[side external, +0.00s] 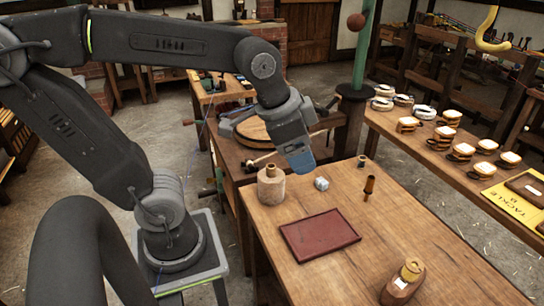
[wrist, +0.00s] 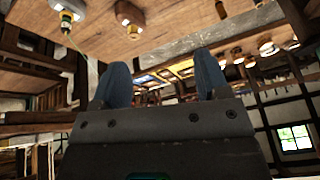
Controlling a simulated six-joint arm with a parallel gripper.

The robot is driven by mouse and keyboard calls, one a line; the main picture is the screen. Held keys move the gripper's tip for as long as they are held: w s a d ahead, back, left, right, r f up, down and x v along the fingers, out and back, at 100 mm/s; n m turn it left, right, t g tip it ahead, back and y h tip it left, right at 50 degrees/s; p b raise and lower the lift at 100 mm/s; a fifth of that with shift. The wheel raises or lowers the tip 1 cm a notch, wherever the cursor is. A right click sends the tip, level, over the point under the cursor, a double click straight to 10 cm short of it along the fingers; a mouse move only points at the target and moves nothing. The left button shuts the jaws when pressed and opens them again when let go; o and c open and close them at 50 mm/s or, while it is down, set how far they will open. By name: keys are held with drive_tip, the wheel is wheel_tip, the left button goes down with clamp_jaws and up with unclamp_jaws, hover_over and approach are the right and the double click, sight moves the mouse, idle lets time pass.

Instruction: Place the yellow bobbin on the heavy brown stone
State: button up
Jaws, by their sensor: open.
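A small yellow-tan piece (side external: 412,269), which looks like the yellow bobbin, is at the near right of the wooden table. It overlaps the upper part of a rounded brown body (side external: 398,291); whether that is the brown stone and whether the bobbin rests on it, I cannot tell. A squat tan-brown rounded body (side external: 270,190) with a narrow, yellowish top stands at the table's far left corner. My gripper (side external: 301,168) hangs above the table's far edge, close to the tan-brown body and away from the yellow piece. Its blue fingers are apart and empty in the wrist view (wrist: 155,85).
A red tray (side external: 320,236) lies mid-table. A small pale cube (side external: 321,183), a dark orange-brown upright piece (side external: 369,188) and a small dark piece (side external: 362,161) are at the back. The table's right middle is bare. A side bench (side external: 440,175) holds several tackle blocks.

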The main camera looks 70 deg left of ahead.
drive_tip(key=s+n, duration=0.1)
drive_tip(key=s+a+f+n, duration=0.1)
drive_tip(key=s, duration=0.1)
drive_tip(key=s+n, duration=0.1)
drive_tip(key=shift+s+a+f+t, duration=0.25)
drive_tip(key=shift+f+t, duration=0.15)
